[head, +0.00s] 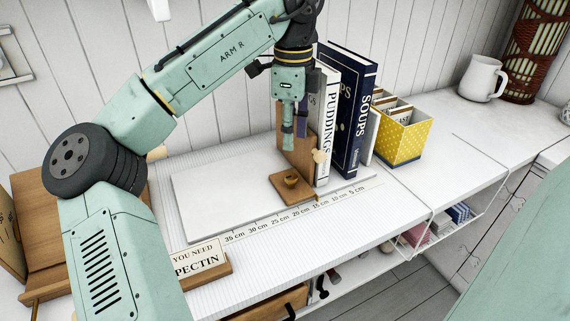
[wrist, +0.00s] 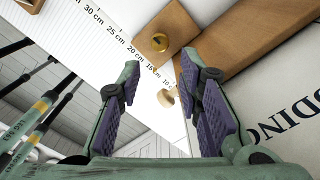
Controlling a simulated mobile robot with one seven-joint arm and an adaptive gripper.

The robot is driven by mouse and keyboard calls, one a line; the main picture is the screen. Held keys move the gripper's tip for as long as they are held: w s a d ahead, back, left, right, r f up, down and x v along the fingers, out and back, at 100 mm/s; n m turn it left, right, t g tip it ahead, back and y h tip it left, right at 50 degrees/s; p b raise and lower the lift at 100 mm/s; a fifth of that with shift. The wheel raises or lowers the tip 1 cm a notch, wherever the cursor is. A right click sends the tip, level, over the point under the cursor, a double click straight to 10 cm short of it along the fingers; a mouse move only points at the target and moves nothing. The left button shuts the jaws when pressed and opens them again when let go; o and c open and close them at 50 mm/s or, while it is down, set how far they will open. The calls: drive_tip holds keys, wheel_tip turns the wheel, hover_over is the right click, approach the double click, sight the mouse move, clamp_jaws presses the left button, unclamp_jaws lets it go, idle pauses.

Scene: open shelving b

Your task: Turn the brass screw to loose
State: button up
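The brass screw (head: 291,179) sits on the flat wooden foot (head: 293,190) of a bookend on the white shelf top. In the wrist view the brass screw (wrist: 160,41) shows as a round head with a slot or ridge, just beyond the fingertips. My gripper (head: 289,142) points down above the screw, beside the upright wooden board of the bookend. In the wrist view my gripper (wrist: 160,66) has its two purple-padded fingers apart, with nothing between them. The fingers appear clear of the screw.
The books Puddings (head: 328,125) and Soups (head: 359,120) stand right of the bookend. A centimetre scale (head: 290,211) runs along the front. A yellow box (head: 400,140) stands farther right. A white board (head: 215,200) lies left.

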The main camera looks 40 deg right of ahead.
sight(291, 176)
wheel_tip(291, 176, down, 10)
drive_tip(key=shift+r, duration=0.1)
drive_tip(key=shift+c, duration=0.5)
clamp_jaws()
